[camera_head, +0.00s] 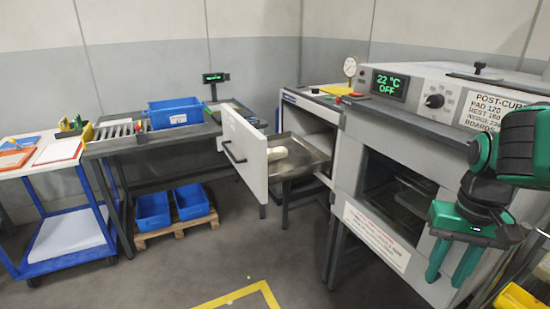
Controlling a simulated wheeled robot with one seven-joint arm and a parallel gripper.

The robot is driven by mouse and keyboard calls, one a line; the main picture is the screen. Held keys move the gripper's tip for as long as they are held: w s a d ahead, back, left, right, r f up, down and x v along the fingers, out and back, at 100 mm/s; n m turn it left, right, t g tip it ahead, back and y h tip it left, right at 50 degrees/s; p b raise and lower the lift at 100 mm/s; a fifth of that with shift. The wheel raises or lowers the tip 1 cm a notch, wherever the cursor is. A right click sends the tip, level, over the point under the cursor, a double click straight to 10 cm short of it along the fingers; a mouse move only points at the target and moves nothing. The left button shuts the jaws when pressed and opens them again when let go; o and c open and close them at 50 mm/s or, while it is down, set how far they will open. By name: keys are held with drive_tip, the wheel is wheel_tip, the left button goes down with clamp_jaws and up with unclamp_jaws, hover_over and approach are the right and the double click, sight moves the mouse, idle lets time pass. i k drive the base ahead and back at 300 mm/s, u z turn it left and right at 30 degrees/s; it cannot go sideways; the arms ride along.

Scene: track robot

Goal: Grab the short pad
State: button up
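My gripper (446,281) hangs at the right, in front of the large grey oven. Its two green fingers point down and stand apart, with nothing seen between them. A small cream-white piece (277,153) lies on a metal tray (312,157) that sticks out of a smaller open cabinet (335,109). I cannot tell for sure whether this piece is the short pad. The piece is well to the left of my gripper and farther away. The cabinet's white front panel (254,172), with a dark handle, stands pulled out and hides part of the tray.
The large oven (362,131) stands on the right; its display reads 22 °C OFF. A dark bench (154,139) holds a blue bin (176,113). Two more blue bins (153,210) (191,201) sit on a pallet. A blue-framed trolley (68,250) is at left. Open floor lies centrally.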

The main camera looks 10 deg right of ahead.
sight(274, 154)
drive_tip(key=z, duration=0.1)
drive_tip(key=i, duration=1.05)
drive_tip(key=u, duration=1.9)
drive_tip(key=i, duration=3.4)
drive_tip(key=z, duration=0.05)
